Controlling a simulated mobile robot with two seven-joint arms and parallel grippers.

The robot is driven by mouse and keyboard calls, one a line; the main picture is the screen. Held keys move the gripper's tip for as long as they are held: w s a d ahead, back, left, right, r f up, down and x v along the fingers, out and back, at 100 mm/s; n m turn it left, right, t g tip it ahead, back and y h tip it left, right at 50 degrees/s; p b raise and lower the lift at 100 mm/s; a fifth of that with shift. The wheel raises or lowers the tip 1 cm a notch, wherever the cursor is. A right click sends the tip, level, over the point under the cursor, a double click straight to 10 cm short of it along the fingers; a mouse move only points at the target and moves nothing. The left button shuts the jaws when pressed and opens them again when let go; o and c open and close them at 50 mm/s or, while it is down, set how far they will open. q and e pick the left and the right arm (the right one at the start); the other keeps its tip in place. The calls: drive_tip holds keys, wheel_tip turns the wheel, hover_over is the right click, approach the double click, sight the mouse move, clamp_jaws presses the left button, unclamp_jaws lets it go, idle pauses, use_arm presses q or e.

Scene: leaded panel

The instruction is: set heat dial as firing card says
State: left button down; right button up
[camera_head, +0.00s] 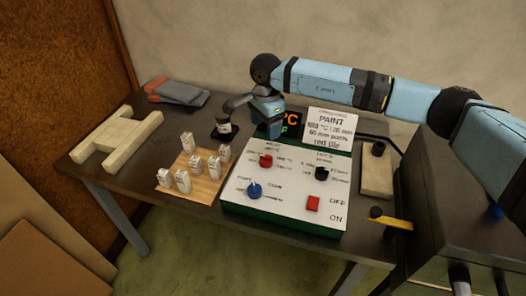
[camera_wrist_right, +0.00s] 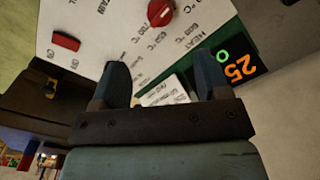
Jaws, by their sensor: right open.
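The red heat dial (camera_head: 265,160) sits on the white sloped control panel (camera_head: 285,206), with temperature marks around it. In the right wrist view the red dial (camera_wrist_right: 160,12) lies beyond the fingertips, near the word HEAT. The white firing card (camera_head: 330,125) stands behind the panel; it reads PAINT, a temperature in °C, minutes and red tile, but the digits are too small to be sure of. My right gripper (camera_head: 268,120) is open and empty above the panel's back edge, apart from the dial. My left gripper is out of view.
The panel also has a black dial (camera_head: 321,173), a blue dial (camera_head: 254,190) and a red switch (camera_head: 312,203). The display (camera_wrist_right: 238,67) reads 25 °C. A wooden board (camera_head: 204,184) with several white pieces is left of the panel. A dark box (camera_head: 450,200) stands at the right.

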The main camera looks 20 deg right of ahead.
sight(265, 156)
use_arm(q)
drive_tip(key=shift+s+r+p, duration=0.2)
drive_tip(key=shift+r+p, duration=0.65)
drive_tip(key=shift+p, duration=0.05)
use_arm(e)
wheel_tip(265, 156, down, 13)
drive_tip(key=shift+r, duration=0.1)
drive_tip(key=shift+c, duration=0.4)
drive_tip(key=c, duration=0.8)
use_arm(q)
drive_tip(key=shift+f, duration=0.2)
use_arm(e)
drive_tip(key=shift+c, duration=0.2)
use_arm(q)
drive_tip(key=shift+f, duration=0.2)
use_arm(e)
drive_tip(key=shift+m, duration=0.3)
drive_tip(key=m+b, duration=0.2)
drive_tip(key=shift+m, duration=0.4)
use_arm(q)
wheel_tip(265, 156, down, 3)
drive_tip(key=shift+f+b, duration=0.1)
drive_tip(key=shift+b, duration=0.8)
use_arm(e)
drive_tip(key=m, duration=0.5)
drive_tip(key=shift+w, duration=0.1)
drive_tip(key=shift+m, duration=0.3)
